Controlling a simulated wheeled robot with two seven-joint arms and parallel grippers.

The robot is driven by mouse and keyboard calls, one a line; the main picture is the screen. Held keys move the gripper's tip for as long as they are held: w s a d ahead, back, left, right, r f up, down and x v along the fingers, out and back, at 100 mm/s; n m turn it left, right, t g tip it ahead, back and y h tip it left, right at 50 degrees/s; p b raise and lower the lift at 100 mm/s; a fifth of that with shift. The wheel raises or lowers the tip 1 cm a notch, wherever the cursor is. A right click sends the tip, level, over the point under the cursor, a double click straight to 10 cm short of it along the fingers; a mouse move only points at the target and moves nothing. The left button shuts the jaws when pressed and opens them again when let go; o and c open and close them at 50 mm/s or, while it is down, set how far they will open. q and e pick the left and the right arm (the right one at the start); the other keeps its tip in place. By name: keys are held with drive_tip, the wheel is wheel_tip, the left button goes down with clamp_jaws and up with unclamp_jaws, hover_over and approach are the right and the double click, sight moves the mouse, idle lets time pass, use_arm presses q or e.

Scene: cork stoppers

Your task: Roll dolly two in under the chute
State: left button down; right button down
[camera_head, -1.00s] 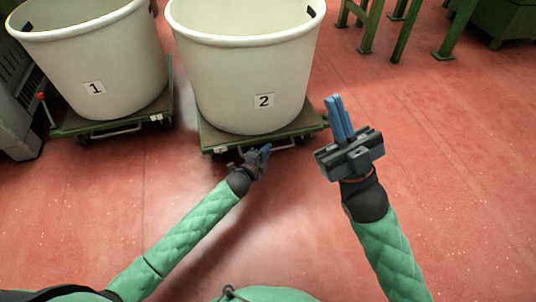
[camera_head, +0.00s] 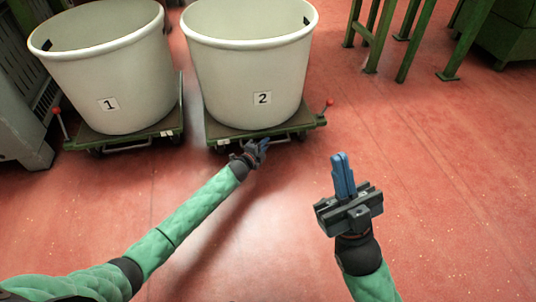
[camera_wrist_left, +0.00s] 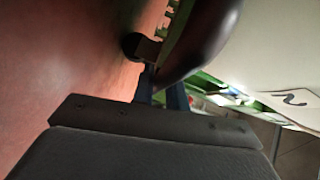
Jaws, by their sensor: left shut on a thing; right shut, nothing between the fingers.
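Dolly two (camera_head: 297,128) is a low green platform carrying a pale tub (camera_head: 245,75) labelled 2. The label also shows at the right of the left wrist view (camera_wrist_left: 292,98). My left gripper (camera_head: 263,146) is at the dolly's near edge, shut on what appears to be its front handle; the grip itself is mostly hidden. Its blue fingers show partly in the wrist view (camera_wrist_left: 172,97). My right gripper (camera_head: 342,160) is shut and empty, above the floor to the right of the dolly. I cannot identify a chute in these views.
Dolly one (camera_head: 175,125) with its tub (camera_head: 110,75) stands close on the left, a narrow gap from dolly two. A grey machine (camera_head: 20,130) is at far left. Green legs (camera_head: 408,50) and a green cabinet (camera_head: 505,45) stand back right. Red floor at right is clear.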

use_arm(q)
drive_tip(key=w+a, duration=0.1)
drive_tip(key=w, duration=0.2)
drive_tip(key=w+a, duration=0.1)
drive_tip(key=w, duration=0.2)
drive_tip(key=w+a, duration=0.1)
drive_tip(key=w, duration=0.3)
drive_tip(key=shift+a, duration=0.1)
drive_tip(key=shift+w+a, duration=0.2)
drive_tip(key=shift+w, duration=0.1)
drive_tip(key=c, duration=1.4)
unclamp_jaws()
drive_tip(key=shift+d, duration=0.1)
